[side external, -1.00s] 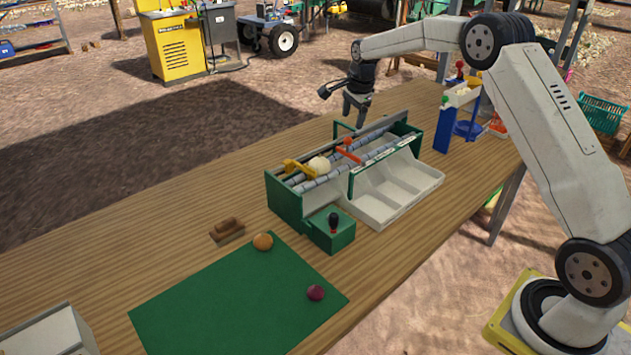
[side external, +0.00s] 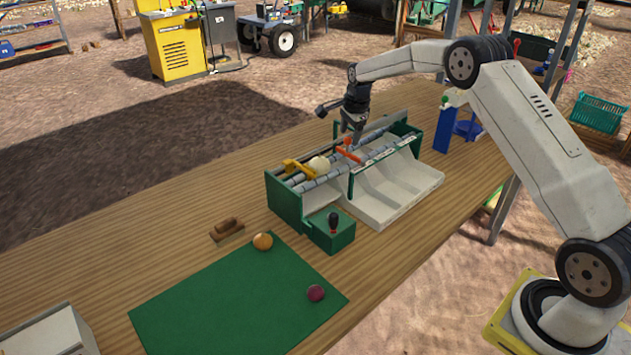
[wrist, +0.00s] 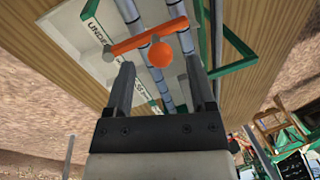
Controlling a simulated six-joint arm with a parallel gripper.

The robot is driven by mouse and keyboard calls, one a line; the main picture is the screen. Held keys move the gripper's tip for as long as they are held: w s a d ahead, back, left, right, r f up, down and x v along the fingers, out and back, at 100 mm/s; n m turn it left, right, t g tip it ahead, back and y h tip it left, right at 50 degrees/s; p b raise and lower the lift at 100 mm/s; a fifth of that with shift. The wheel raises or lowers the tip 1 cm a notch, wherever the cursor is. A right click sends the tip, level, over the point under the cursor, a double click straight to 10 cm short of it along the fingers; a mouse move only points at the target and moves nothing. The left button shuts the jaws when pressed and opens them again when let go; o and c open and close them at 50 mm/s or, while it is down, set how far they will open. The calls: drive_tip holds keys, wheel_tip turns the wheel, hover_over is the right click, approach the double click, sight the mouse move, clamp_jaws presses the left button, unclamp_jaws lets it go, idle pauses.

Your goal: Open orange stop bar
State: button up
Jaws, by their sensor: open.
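The orange stop bar (side external: 348,153) lies across the rollers of the green and white sorting machine (side external: 284,200). In the wrist view the orange bar (wrist: 135,42) has a round orange knob (wrist: 160,55) and runs slantwise over the rollers. My gripper (side external: 352,136) is just behind and above the bar, lower than the machine's far frame top. In the wrist view my gripper (wrist: 160,78) is open, with the knob showing between and beyond its two fingertips. Whether a finger touches the bar cannot be told.
A yellow bar (side external: 300,169) and a pale onion (side external: 319,165) are on the rollers left of the orange bar. A green box with a black-knobbed lever (side external: 333,222) stands in front. A green mat (side external: 235,300) holds two onions. A blue stand (side external: 447,130) is at right.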

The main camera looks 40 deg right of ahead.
drive_tip(key=shift+w+f, duration=0.2)
drive_tip(key=shift+f, duration=0.7)
clamp_jaws()
idle(0.9)
